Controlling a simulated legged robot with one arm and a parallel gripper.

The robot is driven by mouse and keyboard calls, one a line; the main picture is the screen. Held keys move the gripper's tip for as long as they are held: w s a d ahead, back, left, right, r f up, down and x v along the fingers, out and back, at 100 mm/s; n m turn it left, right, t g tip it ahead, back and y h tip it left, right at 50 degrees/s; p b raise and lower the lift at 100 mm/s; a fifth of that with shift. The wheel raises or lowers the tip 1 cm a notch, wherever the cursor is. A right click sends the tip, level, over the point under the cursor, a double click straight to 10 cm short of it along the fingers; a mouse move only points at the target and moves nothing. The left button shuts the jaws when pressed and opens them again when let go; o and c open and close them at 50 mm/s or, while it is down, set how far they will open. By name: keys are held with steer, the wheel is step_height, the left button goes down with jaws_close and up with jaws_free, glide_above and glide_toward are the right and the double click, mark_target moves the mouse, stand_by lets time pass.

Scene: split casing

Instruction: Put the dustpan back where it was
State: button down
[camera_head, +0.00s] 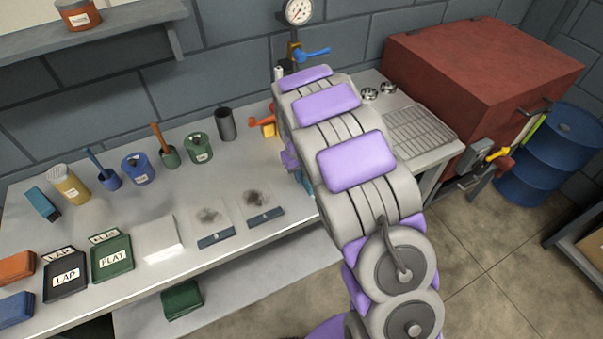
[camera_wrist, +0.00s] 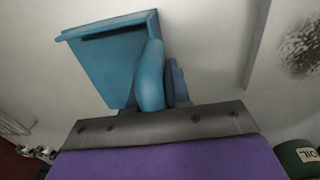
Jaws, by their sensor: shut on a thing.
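The teal dustpan (camera_wrist: 105,60) fills the upper middle of the wrist view, its wide pan pointing away from my gripper (camera_wrist: 165,122). My gripper is shut on its rounded handle. In the head view only a small teal piece of the dustpan (camera_head: 305,182) shows beside my arm, over the workbench (camera_head: 130,225). My arm hides the rest of the dustpan and most of the gripper there. I cannot tell whether the pan touches the bench top. Two pale plates with dark smudges, the left one (camera_head: 208,213) and the right one (camera_head: 257,196), lie to its left.
Brush pots, cans and a dark cylinder (camera_head: 226,124) line the back of the bench. An orange tool (camera_head: 263,122) and a gauge (camera_head: 298,12) on a pipe with a blue valve handle stand near my arm. A drain grid (camera_head: 420,131) and red cabinet (camera_head: 480,60) are at right.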

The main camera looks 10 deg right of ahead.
steer(key=c, duration=1.1)
jaws_free()
steer(key=shift+o, duration=0.2)
steer(key=r+p, duration=0.1)
steer(key=r, duration=0.3)
steer(key=r+p, duration=0.1)
steer(key=r, duration=0.3)
steer(key=a+r+p, duration=0.1)
steer(key=r, duration=0.3)
steer(key=shift+s+r, duration=0.1)
steer(key=shift+s, duration=0.05)
steer(key=shift+s+d+r, duration=0.1)
steer(key=shift+s+r, duration=0.05)
steer(key=shift+s, duration=0.15)
steer(key=s+d+r+m, duration=0.1)
steer(key=s+d+r, duration=0.15)
steer(key=s, duration=0.25)
steer(key=s+d+r+m, duration=0.1)
steer(key=s+r, duration=0.3)
steer(key=s, duration=0.1)
steer(key=s+d+r+g, duration=0.1)
steer(key=s, duration=1.3)
steer(key=s+r+m+g+y, duration=0.1)
steer(key=s+r, duration=0.1)
steer(key=s, duration=1.3)
steer(key=shift+s+d+m, duration=0.25)
steer(key=shift+d+m, duration=0.05)
steer(key=shift+d, duration=0.1)
steer(key=shift+r, duration=0.1)
